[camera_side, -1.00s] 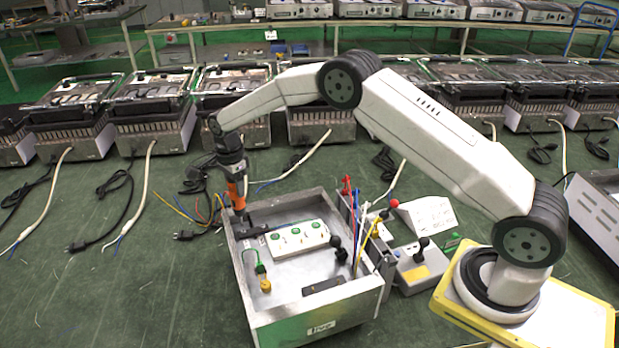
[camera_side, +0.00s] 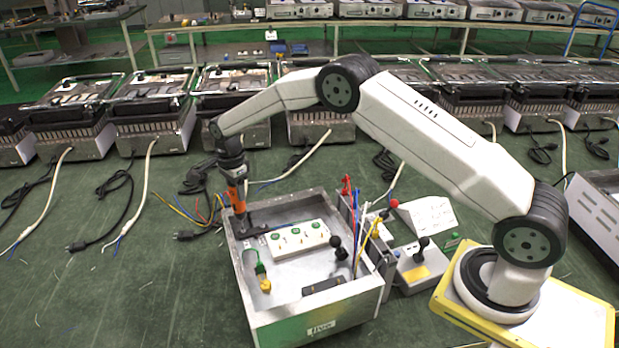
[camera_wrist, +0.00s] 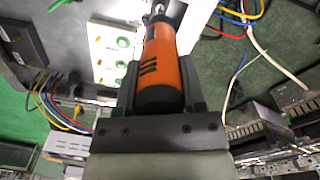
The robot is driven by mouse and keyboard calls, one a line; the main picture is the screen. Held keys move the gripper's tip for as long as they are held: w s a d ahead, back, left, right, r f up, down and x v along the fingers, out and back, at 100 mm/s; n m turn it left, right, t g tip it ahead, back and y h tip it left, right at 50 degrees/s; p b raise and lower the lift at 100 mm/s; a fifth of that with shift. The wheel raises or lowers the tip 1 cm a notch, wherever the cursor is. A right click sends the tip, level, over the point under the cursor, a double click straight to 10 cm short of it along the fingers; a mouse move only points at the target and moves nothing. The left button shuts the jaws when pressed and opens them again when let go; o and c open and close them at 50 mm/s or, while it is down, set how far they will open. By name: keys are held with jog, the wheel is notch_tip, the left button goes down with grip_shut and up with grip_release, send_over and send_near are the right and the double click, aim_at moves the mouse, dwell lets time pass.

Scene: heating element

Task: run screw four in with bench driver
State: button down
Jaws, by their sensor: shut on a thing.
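My gripper (camera_side: 232,178) is shut on the orange and black bench driver (camera_side: 236,197), which points down at the far left corner of the metal tray (camera_side: 250,292). In the wrist view the driver (camera_wrist: 160,75) runs away from me between the jaws. Its tip is near the dark bar (camera_side: 250,230) at the tray's far left; I cannot tell whether it touches a screw. A white block with green-marked round spots (camera_side: 300,238) lies in the tray beside it. It also shows in the wrist view (camera_wrist: 112,52). Screw four cannot be made out.
A green and yellow part (camera_side: 262,278), a black-knobbed lever (camera_side: 337,250) and a dark block (camera_side: 323,285) are in the tray. Coloured tools (camera_side: 356,225) stand at its right wall, near a control box (camera_side: 418,268). Loose wires (camera_side: 200,210) lie left of the tray.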

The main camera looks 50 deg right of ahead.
jog(key=shift+f, duration=0.8)
dwell(1.6)
jog(key=shift+r, duration=0.1)
jog(key=shift+r, duration=2.5)
